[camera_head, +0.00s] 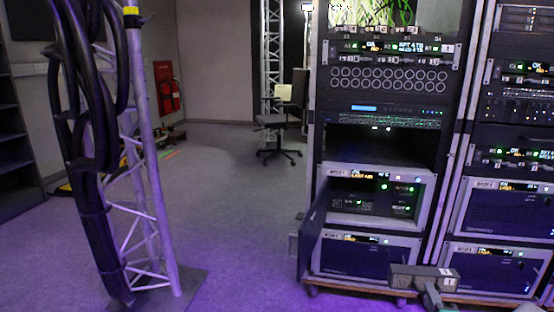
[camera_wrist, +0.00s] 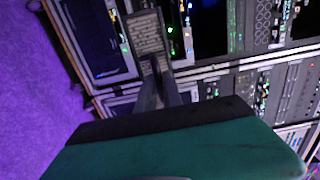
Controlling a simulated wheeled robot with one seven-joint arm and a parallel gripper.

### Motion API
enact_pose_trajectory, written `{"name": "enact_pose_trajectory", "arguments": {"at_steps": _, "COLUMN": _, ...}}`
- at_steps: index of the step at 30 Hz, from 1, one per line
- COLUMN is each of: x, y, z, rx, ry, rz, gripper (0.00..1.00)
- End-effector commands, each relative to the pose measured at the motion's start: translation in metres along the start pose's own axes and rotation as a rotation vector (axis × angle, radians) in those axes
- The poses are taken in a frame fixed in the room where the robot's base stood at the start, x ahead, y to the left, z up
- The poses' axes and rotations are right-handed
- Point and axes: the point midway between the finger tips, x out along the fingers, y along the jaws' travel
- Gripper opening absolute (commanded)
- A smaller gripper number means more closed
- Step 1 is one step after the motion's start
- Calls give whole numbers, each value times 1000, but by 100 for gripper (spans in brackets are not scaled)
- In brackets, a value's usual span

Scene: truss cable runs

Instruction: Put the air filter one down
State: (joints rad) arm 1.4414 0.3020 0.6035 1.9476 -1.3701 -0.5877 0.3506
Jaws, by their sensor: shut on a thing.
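Air filter one looks to be the grey block with a ribbed face (camera_wrist: 148,34) at the top of the wrist view. In the head view the grey block (camera_head: 408,278) is at the lower right, in front of the rack's bottom unit. My gripper (camera_wrist: 156,72) is shut on its near end. In the head view my gripper (camera_head: 432,291) is below the block, partly cut off by the bottom edge. The block is in the air, apart from the floor as far as I can tell. Any name on it is too small to read.
An equipment rack (camera_head: 318,120) stands behind the block. A dark door (camera_head: 312,235) hangs open at the left of one lower unit (camera_head: 375,195). A truss with thick black cables (camera_head: 90,190) stands at left. Purple-lit floor (camera_head: 230,230) between them is clear. A chair (camera_head: 280,130) is far back.

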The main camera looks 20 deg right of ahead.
Motion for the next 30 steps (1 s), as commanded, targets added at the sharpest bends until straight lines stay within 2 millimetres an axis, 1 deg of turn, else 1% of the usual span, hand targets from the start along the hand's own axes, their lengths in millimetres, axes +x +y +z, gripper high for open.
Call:
{"name": "enact_pose_trajectory", "arguments": {"at_steps": 2, "x": -8, "y": 1, "z": 16, "rx": 1, "ry": -11, "rz": -2, "gripper": 0}}
{"name": "enact_pose_trajectory", "arguments": {"at_steps": 8, "x": -12, "y": -11, "z": 69, "rx": -3, "ry": -85, "rz": -5, "gripper": 0}}
{"name": "enact_pose_trajectory", "arguments": {"at_steps": 11, "x": -13, "y": -22, "z": 103, "rx": -6, "ry": -141, "rz": -5, "gripper": 0}}
{"name": "enact_pose_trajectory", "arguments": {"at_steps": 14, "x": -15, "y": -37, "z": 146, "rx": -7, "ry": -216, "rz": -8, "gripper": 0}}
{"name": "enact_pose_trajectory", "arguments": {"at_steps": 15, "x": -17, "y": -44, "z": 166, "rx": -9, "ry": -252, "rz": -8, "gripper": 0}}
{"name": "enact_pose_trajectory", "arguments": {"at_steps": 17, "x": -21, "y": -57, "z": 199, "rx": -10, "ry": -311, "rz": -10, "gripper": 0}}
{"name": "enact_pose_trajectory", "arguments": {"at_steps": 18, "x": -25, "y": -66, "z": 221, "rx": -10, "ry": -351, "rz": -10, "gripper": 0}}
{"name": "enact_pose_trajectory", "arguments": {"at_steps": 20, "x": -32, "y": -80, "z": 253, "rx": -10, "ry": -413, "rz": -11, "gripper": 0}}
{"name": "enact_pose_trajectory", "arguments": {"at_steps": 21, "x": -37, "y": -89, "z": 273, "rx": -11, "ry": -455, "rz": -11, "gripper": 0}}
{"name": "enact_pose_trajectory", "arguments": {"at_steps": 24, "x": -51, "y": -111, "z": 316, "rx": -10, "ry": -545, "rz": -10, "gripper": 0}}
{"name": "enact_pose_trajectory", "arguments": {"at_steps": 27, "x": -63, "y": -129, "z": 349, "rx": -7, "ry": -618, "rz": -9, "gripper": 0}}
{"name": "enact_pose_trajectory", "arguments": {"at_steps": 30, "x": -74, "y": -143, "z": 374, "rx": -6, "ry": -676, "rz": -8, "gripper": 0}}
